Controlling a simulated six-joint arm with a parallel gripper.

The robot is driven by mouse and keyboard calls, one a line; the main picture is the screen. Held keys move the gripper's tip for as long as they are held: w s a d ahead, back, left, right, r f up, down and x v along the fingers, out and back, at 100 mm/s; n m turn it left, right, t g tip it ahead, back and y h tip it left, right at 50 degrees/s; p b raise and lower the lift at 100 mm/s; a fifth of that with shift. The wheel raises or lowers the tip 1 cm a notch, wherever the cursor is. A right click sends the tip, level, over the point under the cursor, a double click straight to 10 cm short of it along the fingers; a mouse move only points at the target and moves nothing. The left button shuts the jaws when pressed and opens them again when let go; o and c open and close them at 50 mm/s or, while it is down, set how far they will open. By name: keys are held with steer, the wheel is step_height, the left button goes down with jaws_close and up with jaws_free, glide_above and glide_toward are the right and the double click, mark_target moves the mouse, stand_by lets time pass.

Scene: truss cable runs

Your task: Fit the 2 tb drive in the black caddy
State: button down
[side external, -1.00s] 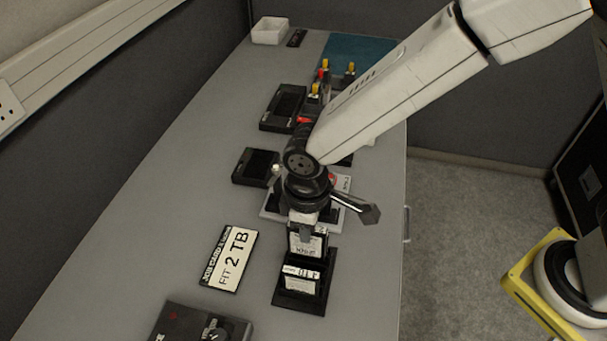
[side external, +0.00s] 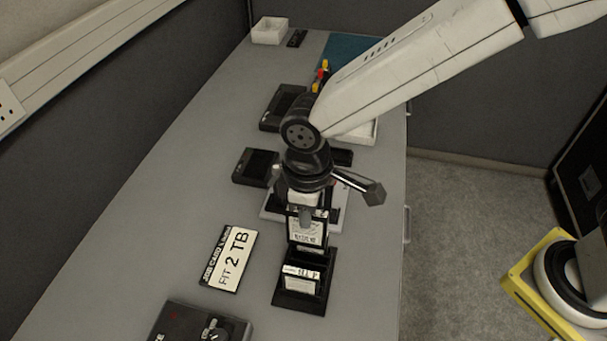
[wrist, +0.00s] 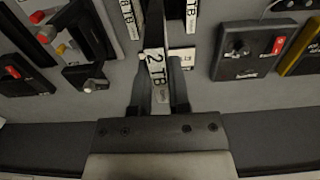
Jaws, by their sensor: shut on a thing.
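My gripper (side external: 305,213) is shut on a drive (side external: 308,232) with a white label, held upright above the table. In the wrist view, my gripper (wrist: 160,100) has the drive (wrist: 157,68) between its fingers, and the label reads 2 TB. Below it in the side view, a black rack (side external: 303,302) holds another white-labelled drive (side external: 300,275).
A job card (side external: 230,258) reading FIT 2 TB lies left of the rack. A black box with a knob (side external: 190,322) is at the front. A pale-based unit (side external: 268,213) stands behind the drive, partly hidden. A white bin (side external: 270,30) is at the far end. The table's left side is clear.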

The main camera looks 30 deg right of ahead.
step_height(320, 180, up, 5)
steer(key=w+d, duration=0.4)
steer(key=w, duration=0.3)
steer(key=w+d, duration=0.4)
steer(key=w, duration=0.4)
steer(key=shift+s+f, duration=0.15)
steer(key=shift+f, duration=1.25)
steer(key=shift+s+f, duration=0.1)
steer(key=shift+f, duration=1.25)
steer(key=shift+f, duration=0.15)
steer(key=shift+f, duration=2.05)
steer(key=shift+f, duration=2.45)
